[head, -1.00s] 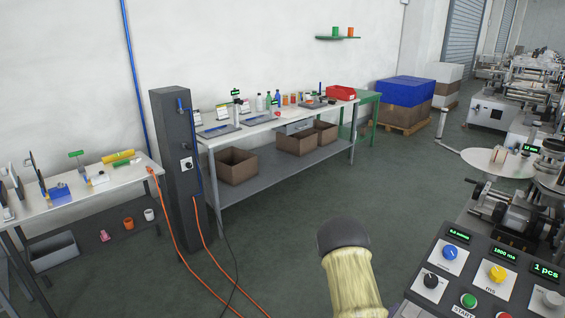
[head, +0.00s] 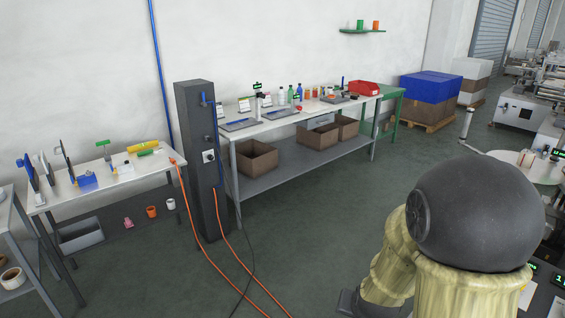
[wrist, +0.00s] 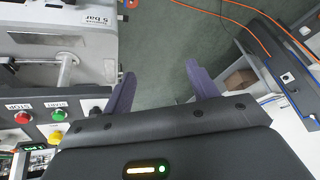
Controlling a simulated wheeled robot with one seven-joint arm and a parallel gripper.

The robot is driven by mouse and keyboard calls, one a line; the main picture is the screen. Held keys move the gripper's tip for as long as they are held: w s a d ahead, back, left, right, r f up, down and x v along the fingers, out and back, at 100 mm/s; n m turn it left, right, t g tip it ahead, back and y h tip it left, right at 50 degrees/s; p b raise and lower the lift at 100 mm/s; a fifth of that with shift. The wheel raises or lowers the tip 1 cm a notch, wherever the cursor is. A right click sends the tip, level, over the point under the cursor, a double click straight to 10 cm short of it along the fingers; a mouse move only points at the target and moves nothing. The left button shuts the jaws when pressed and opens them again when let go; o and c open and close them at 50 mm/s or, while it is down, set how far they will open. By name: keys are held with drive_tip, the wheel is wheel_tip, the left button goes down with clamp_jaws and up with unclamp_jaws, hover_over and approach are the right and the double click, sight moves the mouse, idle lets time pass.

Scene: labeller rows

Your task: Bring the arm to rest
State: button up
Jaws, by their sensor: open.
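My gripper (wrist: 154,92) shows in the wrist view with its two purple fingers spread apart and nothing between them. Green-grey floor shows beyond the fingertips. In the head view my arm (head: 470,225) fills the lower right, with a dark rounded joint and pale yellow sleeves; the gripper itself cannot be made out there.
A machine control panel (wrist: 36,128) lies left of the fingers in the wrist view. In the head view a grey post (head: 202,160) with orange hoses stands beside a long workbench (head: 290,122). A smaller table (head: 60,199) is at left. The middle floor (head: 320,215) is clear.

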drive_tip(key=s+a+r+n+g, duration=0.2)
drive_tip(key=s+r+n+g, duration=0.1)
drive_tip(key=s+r, duration=0.3)
drive_tip(key=shift+s+a+n+y+p, duration=0.35)
drive_tip(key=shift+s+n, duration=0.25)
drive_tip(key=shift+s, duration=0.35)
drive_tip(key=shift+d, duration=0.1)
